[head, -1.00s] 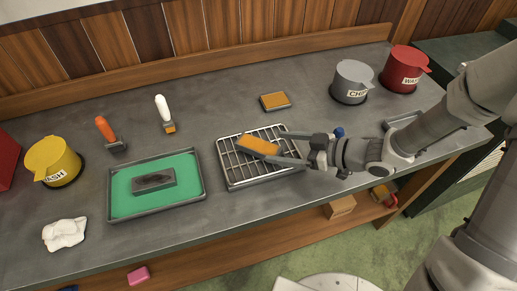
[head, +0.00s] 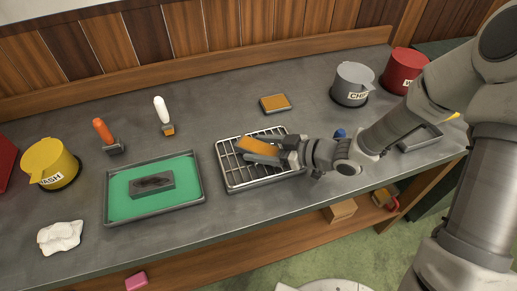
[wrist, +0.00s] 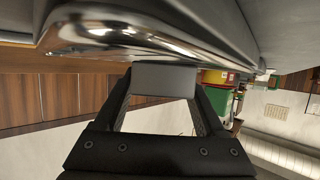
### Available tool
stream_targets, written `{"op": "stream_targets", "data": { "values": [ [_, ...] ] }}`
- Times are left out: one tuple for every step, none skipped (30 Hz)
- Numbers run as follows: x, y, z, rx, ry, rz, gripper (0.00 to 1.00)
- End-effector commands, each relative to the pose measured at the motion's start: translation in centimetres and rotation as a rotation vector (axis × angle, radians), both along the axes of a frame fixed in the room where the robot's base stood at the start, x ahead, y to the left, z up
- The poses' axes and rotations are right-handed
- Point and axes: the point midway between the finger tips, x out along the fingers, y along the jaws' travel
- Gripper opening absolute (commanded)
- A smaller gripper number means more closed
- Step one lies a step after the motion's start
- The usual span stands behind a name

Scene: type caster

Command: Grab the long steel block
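A long block with an orange top (head: 258,145) lies on the wire rack (head: 229,170) in the head view. In the wrist view a plain grey face of a block (wrist: 165,80) fills the space between my fingertips. My gripper (head: 265,149) is low over the rack, with one finger on each long side of the orange-topped block. Whether the fingers press on it is unclear. A dark grey block (head: 152,184) lies in the green-lined tray (head: 123,209), apart from my gripper. The right end of the orange-topped block is hidden by my gripper.
A smaller orange-topped block (head: 275,103) lies behind the rack. White-handled (head: 160,110) and orange-handled (head: 103,130) tools stand at left. Yellow (head: 50,163), grey (head: 352,82) and red (head: 399,70) cans and a white cloth (head: 60,236) are on the bench.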

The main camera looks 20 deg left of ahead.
Motion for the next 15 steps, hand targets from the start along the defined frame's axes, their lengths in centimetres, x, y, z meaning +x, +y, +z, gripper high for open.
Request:
{"op": "stream_targets", "data": {
  "values": [
    [0.01, -0.02, 0.01, 0.0, 0.0, 0.0, 0.61],
    [0.01, -0.02, 0.01, 0.0, 0.0, 0.0, 0.55],
    [0.01, -0.02, 0.01, 0.0, 0.0, 0.0, 0.48],
    [0.01, -0.02, 0.01, 0.0, 0.0, 0.0, 0.43],
    [0.01, -0.03, 0.01, 0.0, 0.0, 0.0, 0.37],
    [0.01, -0.03, 0.01, 0.0, 0.0, 0.0, 0.3],
    [0.01, -0.03, 0.01, 0.0, 0.0, 0.0, 0.25],
    [0.01, -0.03, 0.01, 0.0, 0.0, 0.0, 0.19],
    [0.01, -0.03, 0.01, 0.0, 0.0, 0.0, 0.12],
    [0.01, -0.03, 0.01, 0.0, 0.0, 0.0, 0.07],
    [0.01, -0.03, 0.01, 0.0, 0.0, 0.0, 0.01],
    [0.01, -0.04, 0.02, 0.0, 0.0, 0.0, 0.0],
    [0.01, -0.04, 0.02, 0.0, 0.0, 0.0, 0.0],
    [0.01, -0.04, 0.02, 0.0, 0.0, 0.0, 0.0],
    [0.01, -0.04, 0.02, 0.0, 0.0, 0.0, 0.0]
  ]
}}
